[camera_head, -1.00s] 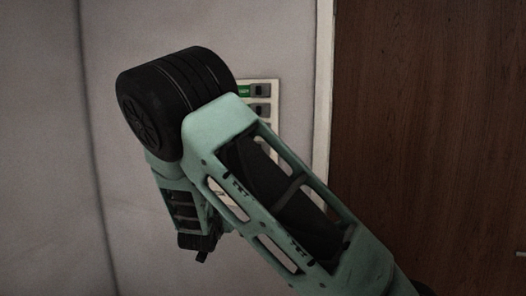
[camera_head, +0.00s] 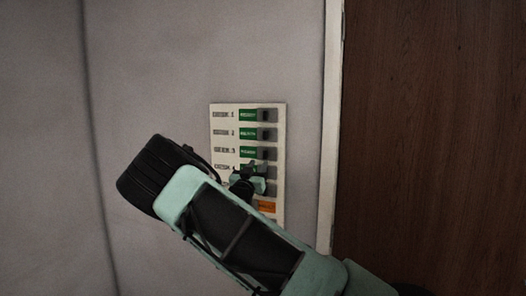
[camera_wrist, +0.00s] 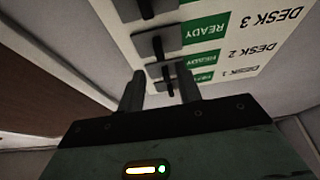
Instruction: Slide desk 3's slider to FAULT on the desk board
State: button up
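The desk board (camera_head: 279,127) is a pale panel on the wall with several labelled rows. Desk 3's slider (camera_head: 265,155) is a dark block at the right of its row, beside a green READY label (camera_head: 248,153). In the wrist view, the dark knob of desk 3's slider (camera_wrist: 157,47) shows ahead of the fingers, left of its READY label (camera_wrist: 205,28). My gripper (camera_head: 248,180) is in front of the board, just below desk 3's row, covering part of desk 4's row. Its two fingers (camera_wrist: 160,90) are apart with nothing held; I see no contact with the knob.
Desk 1's slider (camera_head: 265,115) and desk 2's slider (camera_head: 265,134) sit above, beside green labels. A lower row shows an orange label (camera_head: 267,206). A white frame (camera_head: 334,120) and a brown door (camera_head: 430,130) stand at the right. The wall left of the board is clear.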

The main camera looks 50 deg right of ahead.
aim_at(264, 155)
jog(key=p+x, duration=0.2)
jog(key=x, duration=0.4)
jog(key=shift+w+d, duration=0.1)
jog(key=shift+d, duration=0.1)
grip_shut()
